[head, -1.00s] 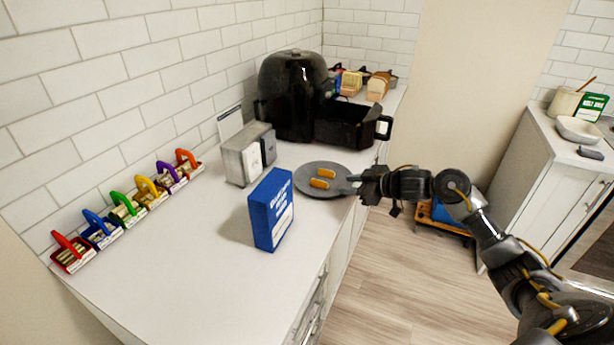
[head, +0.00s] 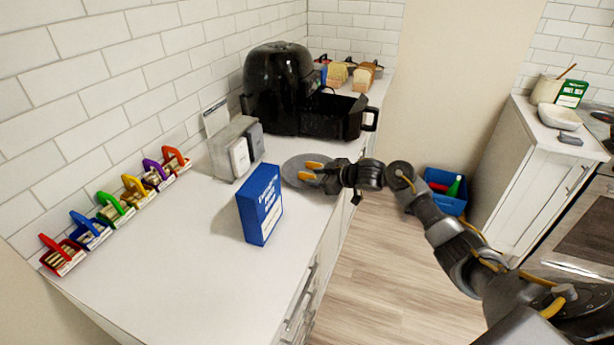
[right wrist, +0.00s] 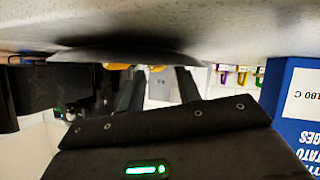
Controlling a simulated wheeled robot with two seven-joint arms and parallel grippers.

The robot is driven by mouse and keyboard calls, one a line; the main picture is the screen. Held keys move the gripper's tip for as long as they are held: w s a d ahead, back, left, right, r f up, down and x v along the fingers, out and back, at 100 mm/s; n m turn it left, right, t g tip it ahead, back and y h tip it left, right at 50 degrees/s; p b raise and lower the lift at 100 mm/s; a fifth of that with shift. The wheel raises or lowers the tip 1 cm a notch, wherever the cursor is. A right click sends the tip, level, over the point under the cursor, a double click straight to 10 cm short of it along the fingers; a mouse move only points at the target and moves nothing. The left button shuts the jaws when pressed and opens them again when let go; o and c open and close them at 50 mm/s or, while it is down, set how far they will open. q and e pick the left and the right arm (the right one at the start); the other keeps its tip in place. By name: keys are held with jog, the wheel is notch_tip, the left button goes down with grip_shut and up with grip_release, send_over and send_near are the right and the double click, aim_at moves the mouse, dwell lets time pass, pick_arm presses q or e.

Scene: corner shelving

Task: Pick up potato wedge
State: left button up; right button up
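Two golden-yellow potato wedges lie on a round grey plate (head: 292,178) on the counter, a nearer wedge (head: 307,176) and a farther wedge (head: 314,165). My right gripper (head: 322,178) reaches over the plate from the right, its fingertips close to the wedges. In the right wrist view, which looks upside down, its two dark fingers (right wrist: 157,88) are apart. One wedge (right wrist: 157,68) shows in the gap between them and another wedge (right wrist: 118,66) by the left finger. I cannot tell whether any finger touches a wedge. My left gripper is out of view.
A blue potato wedges box (head: 260,205) stands left of the plate. A black air fryer (head: 278,85) with its drawer (head: 335,115) pulled out is behind. A grey dispenser (head: 236,150) and several coloured-handled baskets (head: 125,198) line the wall. The front counter is clear.

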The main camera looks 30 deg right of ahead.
jog(key=shift+x, duration=1)
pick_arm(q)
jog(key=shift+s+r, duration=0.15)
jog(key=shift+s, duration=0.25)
pick_arm(e)
jog(key=shift+f, duration=0.1)
jog(key=c, duration=0.7)
grip_shut()
